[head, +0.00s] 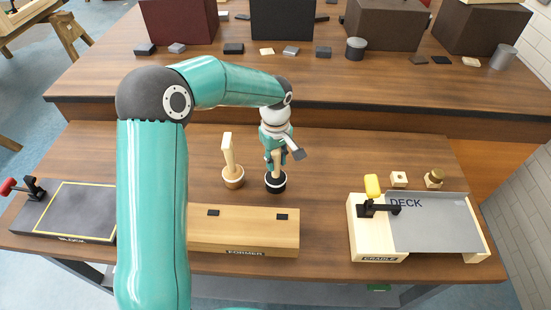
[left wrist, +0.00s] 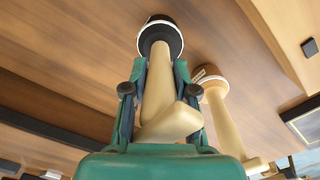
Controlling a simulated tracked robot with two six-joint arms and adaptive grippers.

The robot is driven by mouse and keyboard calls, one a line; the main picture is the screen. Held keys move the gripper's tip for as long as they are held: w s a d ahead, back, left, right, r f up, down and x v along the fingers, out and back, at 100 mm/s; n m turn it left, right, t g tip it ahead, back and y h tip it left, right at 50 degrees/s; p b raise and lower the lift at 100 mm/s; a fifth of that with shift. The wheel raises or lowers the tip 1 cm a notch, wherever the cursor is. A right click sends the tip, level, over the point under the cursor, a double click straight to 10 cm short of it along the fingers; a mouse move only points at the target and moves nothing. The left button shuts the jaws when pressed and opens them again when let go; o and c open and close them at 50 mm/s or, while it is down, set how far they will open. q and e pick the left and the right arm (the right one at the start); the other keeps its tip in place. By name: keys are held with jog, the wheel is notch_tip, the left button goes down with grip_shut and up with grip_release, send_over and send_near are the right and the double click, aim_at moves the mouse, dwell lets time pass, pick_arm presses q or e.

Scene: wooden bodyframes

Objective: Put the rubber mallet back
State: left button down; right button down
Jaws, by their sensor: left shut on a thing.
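The rubber mallet, with a black head (head: 275,184) and a pale wooden handle, is upright, head down. My left gripper (head: 276,156) comes from above and is shut on its handle. In the left wrist view the handle (left wrist: 158,82) lies between the fingers (left wrist: 155,95), with the dark, white-edged head beyond them. The head appears at bench level; I cannot tell whether it touches the bench. A similar mallet with a wooden head (head: 233,178) stands just left of it, handle up. My right gripper is not in view.
The FORMER block (head: 245,232) lies in front of the mallets. The CRADLE (head: 372,235) with the grey DECK plate (head: 430,225) is at right, the BLOCK board (head: 75,210) at left. Bench between mallets and cradle is clear. Boxes (head: 383,22) stand on the rear bench.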

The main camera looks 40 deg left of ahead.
pick_arm(q)
jog(key=c, duration=0.9)
grip_release()
jog(key=shift+r, duration=0.1)
notch_tip(320, 180, up, 12)
